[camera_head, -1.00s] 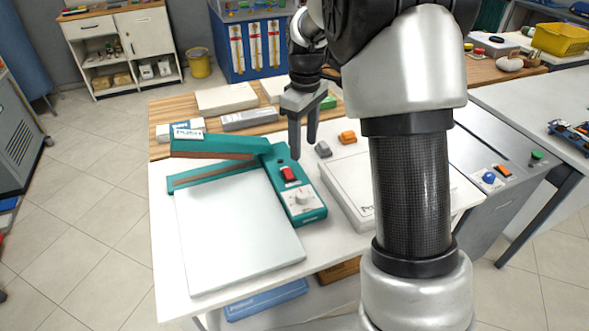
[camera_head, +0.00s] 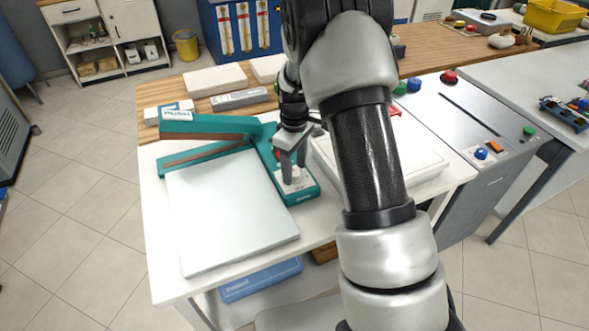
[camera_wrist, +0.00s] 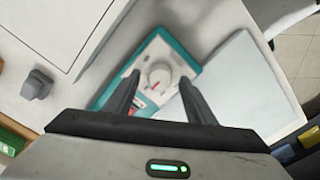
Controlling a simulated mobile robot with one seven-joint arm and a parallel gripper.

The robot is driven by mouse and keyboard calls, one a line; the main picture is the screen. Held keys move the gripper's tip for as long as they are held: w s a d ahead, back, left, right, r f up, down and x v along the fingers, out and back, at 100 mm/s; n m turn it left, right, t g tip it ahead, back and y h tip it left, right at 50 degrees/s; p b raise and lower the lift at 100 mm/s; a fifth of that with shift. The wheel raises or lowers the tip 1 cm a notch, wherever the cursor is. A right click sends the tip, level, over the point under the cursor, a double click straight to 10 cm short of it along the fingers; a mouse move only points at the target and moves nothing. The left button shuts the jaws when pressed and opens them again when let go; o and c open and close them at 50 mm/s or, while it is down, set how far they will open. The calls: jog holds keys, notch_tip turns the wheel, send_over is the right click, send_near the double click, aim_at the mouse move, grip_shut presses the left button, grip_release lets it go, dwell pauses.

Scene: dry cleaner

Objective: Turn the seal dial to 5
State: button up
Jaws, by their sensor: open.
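The teal sealer (camera_head: 205,149) stands on the white table with its arm raised. Its seal dial (camera_wrist: 160,76) is a round white knob with a red mark on a pale panel; the numbers are too small to read. In the head view my gripper (camera_head: 290,180) points down over the sealer's control panel and hides most of the dial. In the wrist view my gripper (camera_wrist: 157,84) is open, with one finger on each side of the dial and nothing between them but the dial below. I cannot tell whether the fingers touch it. The red switch (camera_wrist: 138,100) shows partly behind the left finger.
A white plate (camera_head: 232,212) lies in front of the sealer. A white flat box (camera_head: 425,160) is just right of it, partly behind my arm. A grey block (camera_wrist: 37,84) stands near the gripper.

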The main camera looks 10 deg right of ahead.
jog(key=shift+f, duration=0.35)
jog(key=c, duration=1)
jog(key=shift+c, duration=0.2)
